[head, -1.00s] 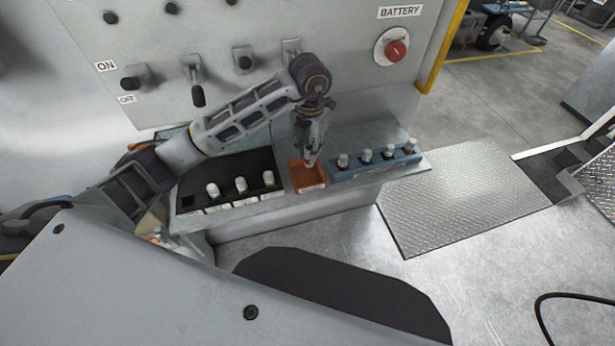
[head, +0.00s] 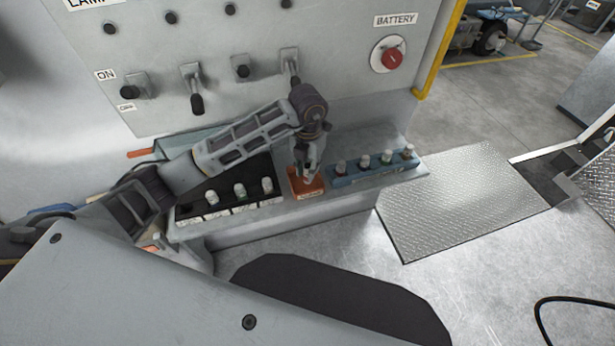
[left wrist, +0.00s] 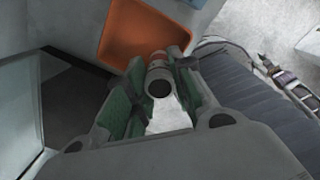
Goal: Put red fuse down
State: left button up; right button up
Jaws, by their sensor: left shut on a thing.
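My left gripper (head: 308,180) is over the small orange tray (head: 310,194) on the ledge, its fingertips down at the tray. In the left wrist view the fingers (left wrist: 157,92) are shut on the red fuse (left wrist: 158,78), a small cylinder with a dark round end and a reddish band. The orange tray (left wrist: 125,38) lies beyond the fuse in that view. Whether the fuse touches the tray floor cannot be told. In the head view the fuse is mostly hidden by the fingers. My right gripper is not in view.
A black block (head: 226,190) with several white-capped fuses stands left of the tray. A blue rack (head: 375,172) with several fuses stands right of it. The switch panel (head: 220,85) rises behind. Open floor lies right of the ledge.

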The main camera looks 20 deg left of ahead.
aim_at(308, 166)
pick_arm(q)
jog(key=shift+f, duration=0.55)
jog(key=shift+f, duration=1.9)
jog(key=shift+f, duration=0.15)
jog(key=o, duration=1)
jog(key=shift+c, duration=0.2)
jog(key=shift+r, duration=0.2)
jog(key=shift+r+b, duration=0.4)
jog(key=shift+r, duration=5.6)
